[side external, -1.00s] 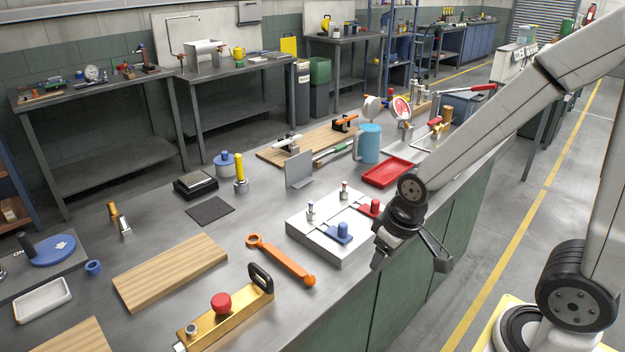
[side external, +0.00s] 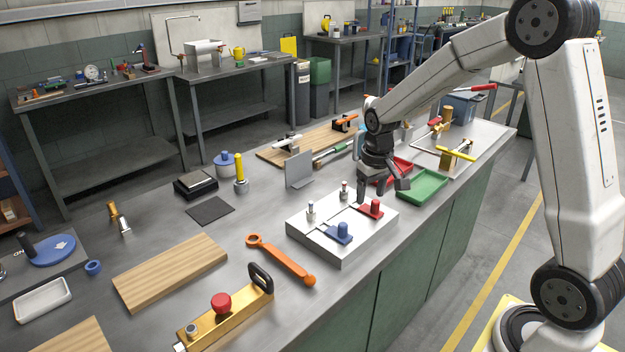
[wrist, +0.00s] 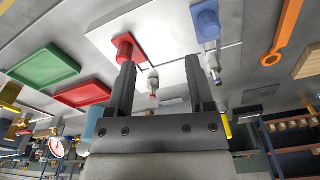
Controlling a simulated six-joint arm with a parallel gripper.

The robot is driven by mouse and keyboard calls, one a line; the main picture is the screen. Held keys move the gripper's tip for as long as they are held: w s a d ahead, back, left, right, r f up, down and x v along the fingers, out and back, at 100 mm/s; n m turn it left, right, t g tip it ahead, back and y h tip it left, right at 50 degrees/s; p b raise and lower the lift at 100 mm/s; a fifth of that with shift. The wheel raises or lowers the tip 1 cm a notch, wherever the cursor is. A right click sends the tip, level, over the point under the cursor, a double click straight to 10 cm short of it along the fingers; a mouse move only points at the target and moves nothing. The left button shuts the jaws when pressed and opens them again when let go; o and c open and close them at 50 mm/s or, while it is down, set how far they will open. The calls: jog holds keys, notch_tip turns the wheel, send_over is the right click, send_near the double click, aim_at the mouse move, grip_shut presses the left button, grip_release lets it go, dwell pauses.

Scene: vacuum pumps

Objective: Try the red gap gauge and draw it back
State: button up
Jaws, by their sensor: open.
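The red gap gauge (side external: 371,209), a flat red tab with an upright round knob, lies on top of the pale block (side external: 335,250) at its right side. The blue gauge (side external: 340,234) lies nearer the block's front. Two small pins, one red-tipped (side external: 344,190) and one blue-tipped (side external: 311,208), stand behind the gauges. My gripper (side external: 383,190) is open and empty, pointing down above the block's back right. In the wrist view, the red gauge (wrist: 126,48) shows by the left fingertip; my gripper (wrist: 160,62) appears not to touch it.
A green tray (side external: 424,188) and a red tray (side external: 400,164) lie right of and behind the block. An orange wrench (side external: 281,261) and a gold bar with a red knob (side external: 225,315) lie to the left. A grey upright plate (side external: 299,169) stands behind the block.

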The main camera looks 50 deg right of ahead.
jog(key=m, duration=0.1)
send_over(376, 201)
jog(key=shift+w+r+g, duration=0.1)
jog(key=shift+r+g, duration=0.1)
jog(key=shift+g, duration=0.2)
jog(key=shift+f, duration=0.15)
jog(key=shift+f, duration=4.35)
jog(key=shift+c, duration=0.2)
grip_shut()
jog(key=shift+w, duration=1.85)
